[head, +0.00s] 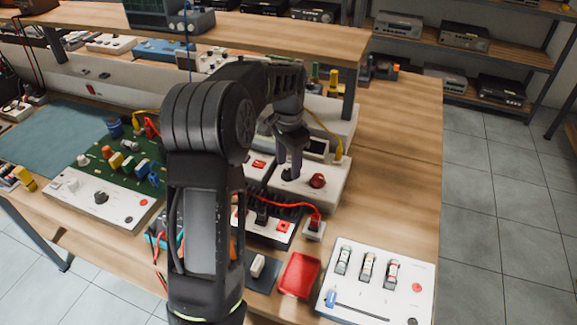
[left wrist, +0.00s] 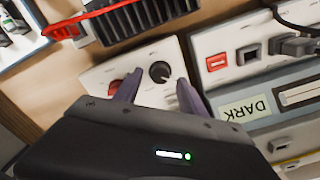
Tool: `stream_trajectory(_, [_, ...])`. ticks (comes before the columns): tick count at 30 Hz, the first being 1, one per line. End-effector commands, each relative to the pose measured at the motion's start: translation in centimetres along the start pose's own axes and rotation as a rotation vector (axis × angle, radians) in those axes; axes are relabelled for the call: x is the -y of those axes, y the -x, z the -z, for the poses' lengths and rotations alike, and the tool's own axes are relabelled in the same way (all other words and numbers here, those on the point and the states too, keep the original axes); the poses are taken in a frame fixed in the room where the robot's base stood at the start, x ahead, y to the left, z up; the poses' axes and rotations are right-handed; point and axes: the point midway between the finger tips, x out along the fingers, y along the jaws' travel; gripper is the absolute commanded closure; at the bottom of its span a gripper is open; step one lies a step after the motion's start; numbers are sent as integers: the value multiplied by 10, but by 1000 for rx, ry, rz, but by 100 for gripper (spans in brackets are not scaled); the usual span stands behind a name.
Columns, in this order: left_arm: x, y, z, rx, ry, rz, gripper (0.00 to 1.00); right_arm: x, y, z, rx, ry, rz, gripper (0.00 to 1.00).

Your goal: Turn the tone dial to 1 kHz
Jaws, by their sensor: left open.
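A black round dial (head: 287,175) sits on a white box (head: 331,192) beside a red knob (head: 317,181). In the left wrist view the dial (left wrist: 160,72) shows a pointer mark, but its scale is too small to read. My left gripper (head: 290,158) points down over this box, close above the dial. In the left wrist view my left gripper (left wrist: 160,84) is open, its two purple-grey fingers apart with the dial just beyond and between their tips. I cannot tell whether they touch it. My right gripper is not in view.
Another white panel (head: 82,212) with a black knob stands at the left by a green circuit board (head: 128,152). A black finned heatsink (head: 270,219), red tray (head: 299,274) and white slider panel (head: 345,297) lie in front. A shelf (head: 310,38) overhangs behind. The table's right side is clear.

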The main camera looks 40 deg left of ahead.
Motion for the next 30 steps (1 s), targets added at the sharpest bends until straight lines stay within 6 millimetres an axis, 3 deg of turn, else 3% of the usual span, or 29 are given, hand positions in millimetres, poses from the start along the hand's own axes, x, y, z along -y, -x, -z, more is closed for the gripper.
stream_trajectory(4, [0,-14,0,1,1,1,51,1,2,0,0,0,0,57])
stream_trajectory(13, [0,-17,0,0,1,1,51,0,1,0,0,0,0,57])
stream_trajectory(30, [0,-17,0,0,1,1,97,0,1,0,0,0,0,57])
